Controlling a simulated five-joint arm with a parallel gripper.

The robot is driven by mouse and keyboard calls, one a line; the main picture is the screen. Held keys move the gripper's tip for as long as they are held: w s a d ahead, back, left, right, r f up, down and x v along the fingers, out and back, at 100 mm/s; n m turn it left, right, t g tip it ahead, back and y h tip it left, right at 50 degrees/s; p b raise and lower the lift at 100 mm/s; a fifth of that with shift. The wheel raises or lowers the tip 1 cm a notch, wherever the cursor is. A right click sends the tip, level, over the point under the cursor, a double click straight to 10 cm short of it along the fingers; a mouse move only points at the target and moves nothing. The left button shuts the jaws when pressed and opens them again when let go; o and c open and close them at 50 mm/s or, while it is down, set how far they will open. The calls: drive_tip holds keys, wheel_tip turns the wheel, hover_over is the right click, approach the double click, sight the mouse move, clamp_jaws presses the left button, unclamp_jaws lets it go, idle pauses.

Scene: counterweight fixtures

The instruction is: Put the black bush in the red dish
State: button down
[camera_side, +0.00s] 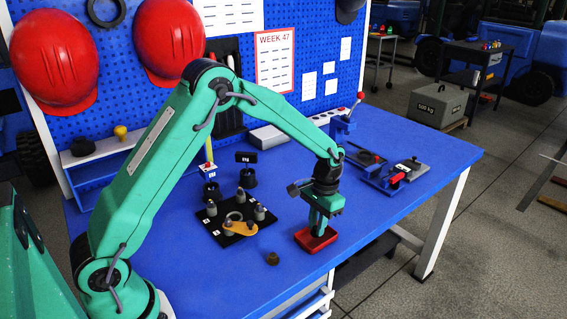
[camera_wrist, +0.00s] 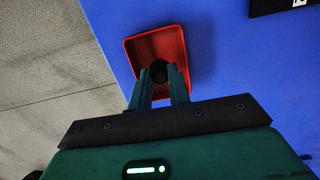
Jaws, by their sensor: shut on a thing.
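The red dish (camera_side: 324,246) sits on the blue bench near its front edge. My gripper (camera_side: 318,232) points down with its fingertips over or inside the dish. In the wrist view, the dish (camera_wrist: 155,42) lies around and beyond the fingertips (camera_wrist: 161,76). The gripper is shut on the black bush (camera_wrist: 158,67), a dark round piece between the fingertips. Whether the bush touches the dish floor cannot be told. In the side view the bush is hidden by the fingers and dish.
A dark brown bush (camera_side: 272,258) stands left of the dish. A black fixture plate (camera_side: 222,232) with several grey posts and a tan lever lies further left. A blue clamp device (camera_side: 385,180) stands behind to the right. The bench edge is close to the dish.

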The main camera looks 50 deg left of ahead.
drive_tip(key=shift+f, duration=0.75)
drive_tip(key=shift+f, duration=0.15)
drive_tip(key=c, duration=1.3)
unclamp_jaws()
drive_tip(key=shift+w+r, duration=0.25)
drive_tip(key=shift+r, duration=1.8)
drive_tip(key=shift+w+r, duration=0.2)
drive_tip(key=shift+r, duration=1.85)
drive_tip(key=shift+w+r, duration=0.25)
drive_tip(key=shift+r, duration=1.8)
